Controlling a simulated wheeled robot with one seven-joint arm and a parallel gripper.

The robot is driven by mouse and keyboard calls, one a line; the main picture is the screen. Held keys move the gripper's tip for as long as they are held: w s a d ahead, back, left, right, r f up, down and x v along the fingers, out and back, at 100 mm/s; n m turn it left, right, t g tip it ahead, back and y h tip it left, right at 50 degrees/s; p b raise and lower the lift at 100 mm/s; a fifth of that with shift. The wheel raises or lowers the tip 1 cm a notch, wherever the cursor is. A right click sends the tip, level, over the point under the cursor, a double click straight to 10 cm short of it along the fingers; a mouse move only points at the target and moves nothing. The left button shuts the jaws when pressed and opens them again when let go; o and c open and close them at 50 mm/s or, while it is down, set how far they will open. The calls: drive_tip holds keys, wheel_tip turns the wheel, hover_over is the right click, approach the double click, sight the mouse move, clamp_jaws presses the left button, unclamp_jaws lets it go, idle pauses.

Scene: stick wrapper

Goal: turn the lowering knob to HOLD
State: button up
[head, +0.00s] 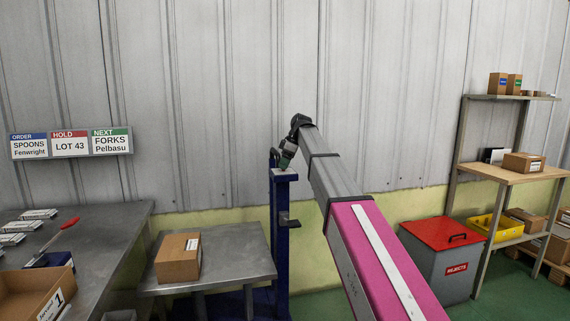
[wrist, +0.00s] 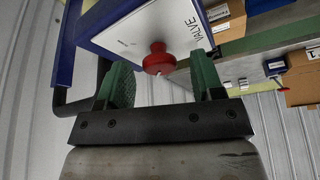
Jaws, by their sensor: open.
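The red knob (wrist: 158,58) sticks out from a white panel (wrist: 140,25) lettered VALVE, on a blue housing, in the wrist view. My gripper (wrist: 160,77) is open, with one green finger to each side of the knob. Gaps show between knob and fingers, and the jaws hold nothing. I cannot read a HOLD mark or the knob's setting. In the head view my gripper (head: 286,157) is at the top of the blue post (head: 282,235); the knob cannot be made out there.
A metal table (head: 240,255) with a carton (head: 178,258) stands left of the post. A bench (head: 110,225) holds a red-handled tool. A grey bin with a red lid (head: 442,233) and shelving (head: 500,175) stand at the right. The corrugated wall is close behind the post.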

drive_tip(key=v, duration=1)
drive_tip(key=shift+r, duration=0.35)
drive_tip(key=shift+s+d, duration=0.1)
drive_tip(key=shift+s, duration=0.05)
